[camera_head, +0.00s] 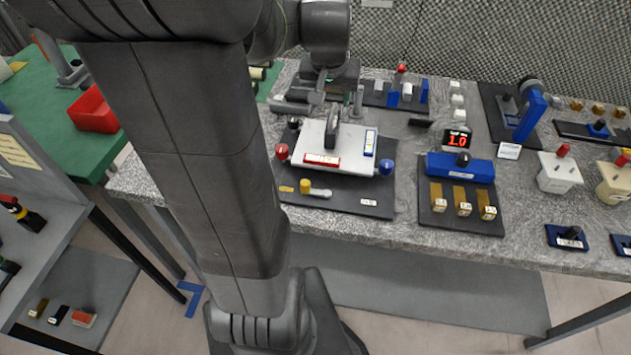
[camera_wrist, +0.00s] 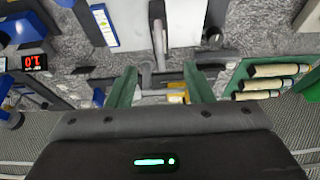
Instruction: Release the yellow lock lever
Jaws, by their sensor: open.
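The yellow lock lever (camera_head: 305,187) lies at the front left of a dark board (camera_head: 350,203). It has a yellow knob and a pale arm pointing right. A white plate (camera_head: 315,138) with an upright grey handle sits behind it; the plate also shows in the wrist view (camera_wrist: 130,15). My gripper (camera_head: 335,98) is over the back of the plate, well away from the lever. In the wrist view its green fingers (camera_wrist: 160,82) are apart, with a grey bar and a small yellow patch visible between them. I cannot make out the lever there.
A red knob (camera_head: 282,151) and a blue knob (camera_head: 386,167) flank the plate. To the right are a blue block with brass weights (camera_head: 463,201) and a red display (camera_head: 457,139). A red bin (camera_head: 92,109) stands on the green table at left.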

